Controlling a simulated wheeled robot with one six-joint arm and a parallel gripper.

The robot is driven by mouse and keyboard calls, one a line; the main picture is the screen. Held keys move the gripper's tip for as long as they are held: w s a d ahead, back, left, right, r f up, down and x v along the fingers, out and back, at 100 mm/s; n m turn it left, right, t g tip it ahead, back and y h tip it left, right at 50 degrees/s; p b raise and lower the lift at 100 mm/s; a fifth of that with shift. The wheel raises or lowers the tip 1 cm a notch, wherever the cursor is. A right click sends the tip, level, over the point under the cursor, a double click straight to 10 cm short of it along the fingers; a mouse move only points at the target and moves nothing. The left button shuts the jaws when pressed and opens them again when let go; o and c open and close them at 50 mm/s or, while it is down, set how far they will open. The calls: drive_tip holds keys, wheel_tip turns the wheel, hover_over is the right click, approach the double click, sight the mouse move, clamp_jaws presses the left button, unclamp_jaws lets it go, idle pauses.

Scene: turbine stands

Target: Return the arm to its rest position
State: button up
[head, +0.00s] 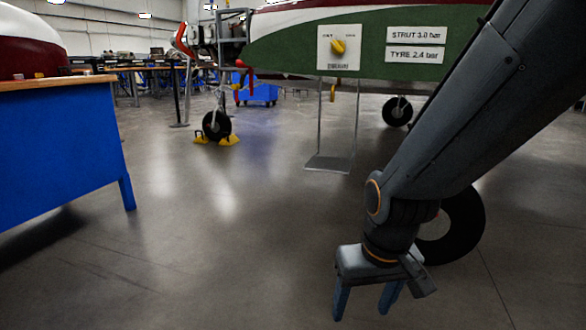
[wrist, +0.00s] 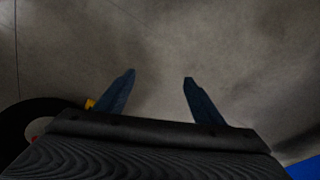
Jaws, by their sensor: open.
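My gripper (head: 362,308) hangs at the end of my arm on the right side of the head view, pointing down above the floor. Its two blue fingers are apart with nothing between them. In the wrist view the gripper (wrist: 158,85) shows both fingers spread against bare grey floor (wrist: 210,35). My arm slants from the upper right down to the gripper and hides part of a black tyre (head: 463,228) behind it. The tyre also shows at the left edge of the wrist view (wrist: 25,120).
A blue workbench (head: 55,150) with a wooden top stands at the left. A green aircraft body (head: 285,55) carries a panel with a yellow knob (head: 338,46). A nose wheel (head: 216,125) sits between yellow chocks (head: 229,140). A metal stand (head: 327,163) is behind. The middle floor is clear.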

drive_tip(key=s+a+r+n+g+y+p, duration=0.1)
drive_tip(key=s+a+r+n+p, duration=0.2)
drive_tip(key=s+a+r+p, duration=0.5)
drive_tip(key=s+a+r+n+g+p, duration=0.15)
drive_tip(key=s+a+r+p, duration=0.35)
drive_tip(key=s+r, duration=0.55)
drive_tip(key=d+r+m+p, duration=0.2)
drive_tip(key=d+r+p, duration=0.4)
drive_tip(key=r+p, duration=0.3)
drive_tip(key=d+r+m+h+p, duration=0.1)
drive_tip(key=d+r+p, duration=0.6)
drive_tip(key=p, duration=0.8)
drive_tip(key=w+d+r+m+p, duration=0.1)
drive_tip(key=d+r+m+p, duration=0.2)
drive_tip(key=r+p, duration=0.9)
drive_tip(key=d+r, duration=0.1)
drive_tip(key=d, duration=0.2)
drive_tip(key=shift+d+h, duration=0.25)
drive_tip(key=shift+h, duration=0.05)
drive_tip(key=shift+w+f, duration=0.1)
drive_tip(key=shift+w, duration=0.05)
